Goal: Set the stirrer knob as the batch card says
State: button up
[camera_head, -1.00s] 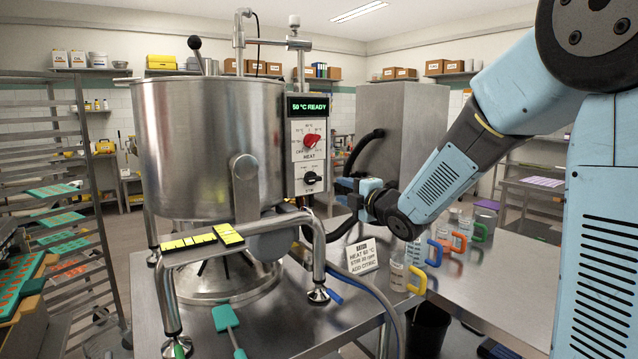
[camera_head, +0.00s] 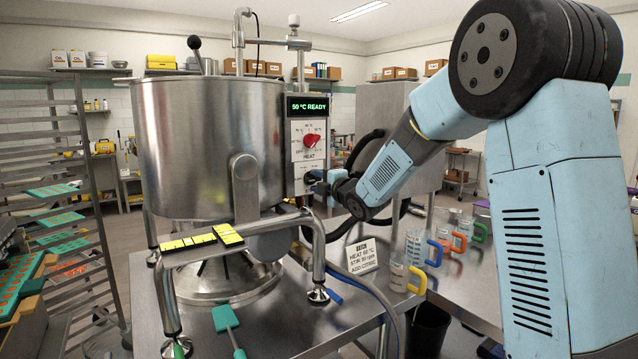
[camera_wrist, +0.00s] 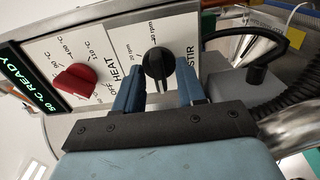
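The black stirrer knob (camera_wrist: 157,68) sits on the white STIR panel (camera_wrist: 132,45), with rpm marks around it in the wrist view. My gripper (camera_wrist: 160,88) is open, its two blue fingers on either side of the knob with a small gap visible at each side. In the head view my gripper (camera_head: 320,188) is at the lower panel and hides the knob. The batch card (camera_head: 361,257) stands on the table; it seems to read HEAT 50 °C, STIR 30 rpm, ADD CITRIC, but the small print is hard to read.
The red HEAT knob (camera_wrist: 75,83) is beside the STIR panel. The display (camera_head: 309,106) reads 50 °C READY. The steel kettle (camera_head: 208,150) is left of the panel. Jugs with coloured handles (camera_head: 417,281) stand right of the card. A black hose (camera_wrist: 262,50) curves nearby.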

grip_shut()
dwell(0.3)
jog(key=shift+d+f, duration=0.1)
